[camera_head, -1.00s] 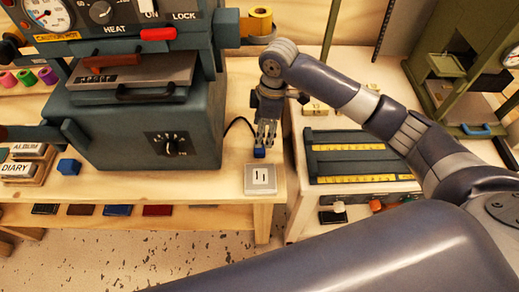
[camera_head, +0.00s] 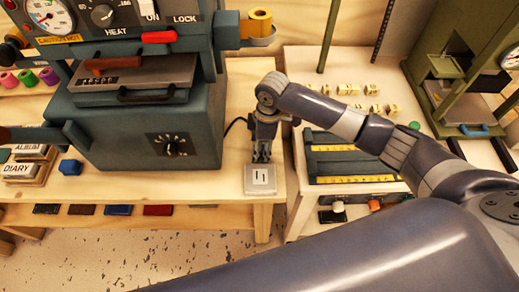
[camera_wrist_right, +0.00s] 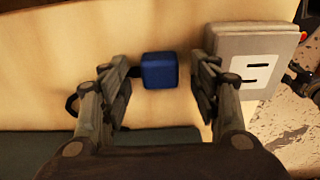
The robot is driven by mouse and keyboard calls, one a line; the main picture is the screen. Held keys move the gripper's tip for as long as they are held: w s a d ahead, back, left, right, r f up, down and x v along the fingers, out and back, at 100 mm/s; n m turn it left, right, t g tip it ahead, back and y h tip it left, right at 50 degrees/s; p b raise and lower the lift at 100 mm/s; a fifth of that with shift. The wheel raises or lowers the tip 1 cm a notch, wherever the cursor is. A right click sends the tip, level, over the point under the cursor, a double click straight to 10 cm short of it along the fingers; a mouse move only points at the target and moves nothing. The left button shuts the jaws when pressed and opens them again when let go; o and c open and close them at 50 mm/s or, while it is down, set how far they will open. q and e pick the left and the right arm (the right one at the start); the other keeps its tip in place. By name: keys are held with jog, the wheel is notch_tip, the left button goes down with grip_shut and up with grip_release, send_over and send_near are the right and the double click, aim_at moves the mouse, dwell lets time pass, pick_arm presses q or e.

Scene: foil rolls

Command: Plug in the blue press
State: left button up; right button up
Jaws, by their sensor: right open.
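The blue-green press (camera_head: 140,125) stands on the left wooden table, with a black cord (camera_head: 232,124) coming from its right side. The grey socket block (camera_head: 261,179) with dark slots sits at the table's right front corner; the right wrist view also shows it (camera_wrist_right: 250,50) at upper right. The blue plug (camera_wrist_right: 160,70) lies on the table between the fingers of my right gripper (camera_wrist_right: 160,76), which is open with gaps on both sides. In the head view my right gripper (camera_head: 262,157) points down just behind the socket and hides the plug.
A small blue block (camera_head: 69,166) sits left of the press. A second table to the right holds a dark rack with yellow strips (camera_head: 350,150) and small letter blocks (camera_head: 365,108). A green machine (camera_head: 455,90) stands at far right. A gap separates the tables.

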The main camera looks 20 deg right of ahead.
dwell(0.3)
jog(key=c, duration=1.1)
notch_tip(320, 180, up, 10)
jog(key=shift+b, duration=0.3)
